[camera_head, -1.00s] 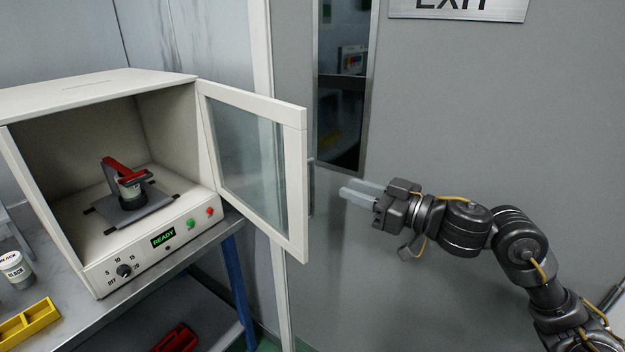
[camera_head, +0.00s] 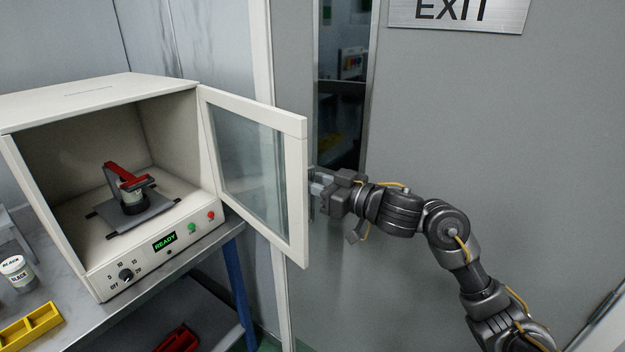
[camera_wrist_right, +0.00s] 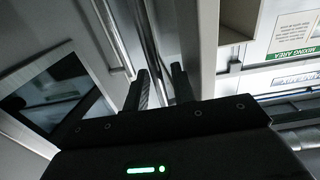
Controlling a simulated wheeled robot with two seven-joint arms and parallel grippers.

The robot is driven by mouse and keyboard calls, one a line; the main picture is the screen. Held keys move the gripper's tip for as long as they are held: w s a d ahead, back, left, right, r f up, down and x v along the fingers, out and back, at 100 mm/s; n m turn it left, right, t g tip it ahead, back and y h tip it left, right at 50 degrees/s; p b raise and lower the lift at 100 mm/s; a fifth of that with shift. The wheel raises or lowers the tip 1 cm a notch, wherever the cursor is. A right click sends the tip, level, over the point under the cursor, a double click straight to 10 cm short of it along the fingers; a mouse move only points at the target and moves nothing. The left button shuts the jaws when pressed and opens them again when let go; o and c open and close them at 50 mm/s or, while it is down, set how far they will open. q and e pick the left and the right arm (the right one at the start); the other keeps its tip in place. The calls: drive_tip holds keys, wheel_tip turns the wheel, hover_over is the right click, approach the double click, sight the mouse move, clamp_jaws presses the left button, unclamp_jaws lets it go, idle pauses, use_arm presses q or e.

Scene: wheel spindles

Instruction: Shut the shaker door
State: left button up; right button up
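The white shaker (camera_head: 120,84) stands at the left with its glass-paned door (camera_head: 254,150) swung wide open toward the right. Inside, a jar (camera_head: 132,194) sits in a clamp with a red bar on the platform. A thin upright handle (camera_head: 311,205) is on the door's free edge. My right gripper (camera_head: 314,183) is at that handle, its fingers pointing left and partly hidden by the door edge. In the right wrist view, the two fingers (camera_wrist_right: 161,72) are apart, with a bright metal bar running between them; contact is unclear. My left gripper is out of view.
The panel reads READY, with green and red buttons. A jar labelled BLACK (camera_head: 17,272) and a yellow tray (camera_head: 32,326) are on the bench (camera_head: 75,290). A red object (camera_head: 177,339) lies below. A grey door with an EXIT sign (camera_head: 458,12) is behind my right arm.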

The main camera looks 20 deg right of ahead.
clamp_jaws()
drive_tip(key=shift+a, duration=0.1)
idle(0.3)
